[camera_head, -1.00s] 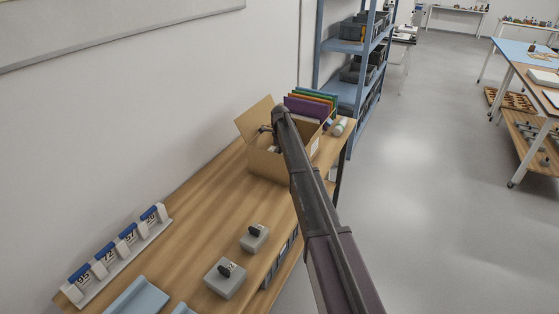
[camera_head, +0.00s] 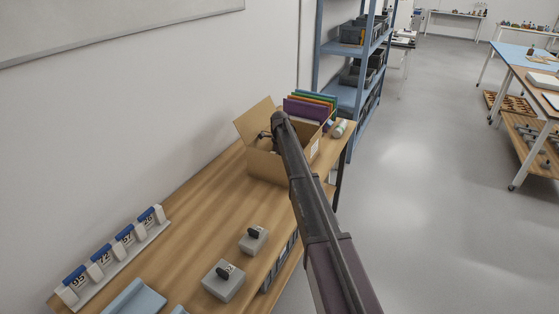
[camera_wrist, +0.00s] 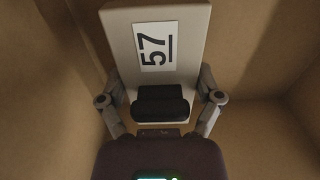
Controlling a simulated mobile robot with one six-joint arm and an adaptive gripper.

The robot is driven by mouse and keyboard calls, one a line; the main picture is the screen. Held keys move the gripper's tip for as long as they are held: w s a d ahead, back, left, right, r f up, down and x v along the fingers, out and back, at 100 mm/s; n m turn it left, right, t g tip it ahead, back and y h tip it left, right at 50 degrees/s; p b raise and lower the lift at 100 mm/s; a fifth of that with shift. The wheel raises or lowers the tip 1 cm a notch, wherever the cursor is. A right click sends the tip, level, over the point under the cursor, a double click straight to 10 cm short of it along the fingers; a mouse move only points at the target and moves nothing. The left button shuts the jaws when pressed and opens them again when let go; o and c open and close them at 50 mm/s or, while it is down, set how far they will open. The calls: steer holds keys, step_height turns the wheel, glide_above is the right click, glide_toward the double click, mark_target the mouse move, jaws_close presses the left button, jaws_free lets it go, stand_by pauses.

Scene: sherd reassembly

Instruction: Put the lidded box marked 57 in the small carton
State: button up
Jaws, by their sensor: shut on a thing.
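The lidded box marked 57 (camera_wrist: 182,80) fills the upper middle of the wrist view, pale grey with a dark handle and a white label. My gripper (camera_wrist: 160,108) is shut on it at the dark handle. Brown cardboard walls surround the box in the wrist view, so it is held inside the small carton. In the head view the small carton (camera_head: 266,167) stands open on the wooden bench, one flap raised at the left. My arm reaches over its rim and hides part of the inside. Whether the box touches the carton floor cannot be told.
Coloured folders (camera_head: 306,110) stand behind the carton, with a white roll (camera_head: 339,129) beside them. Two grey lidded boxes (camera_head: 254,239) sit nearer on the bench (camera_head: 200,215). A rack with numbered tags (camera_head: 118,258) lies along the wall. A blue shelf (camera_head: 345,98) stands beyond.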

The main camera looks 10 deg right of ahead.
steer(key=o, duration=1)
steer(key=shift+f, duration=0.1)
step_height(320, 180, up, 13)
steer(key=p, duration=1.3)
stand_by(0.4)
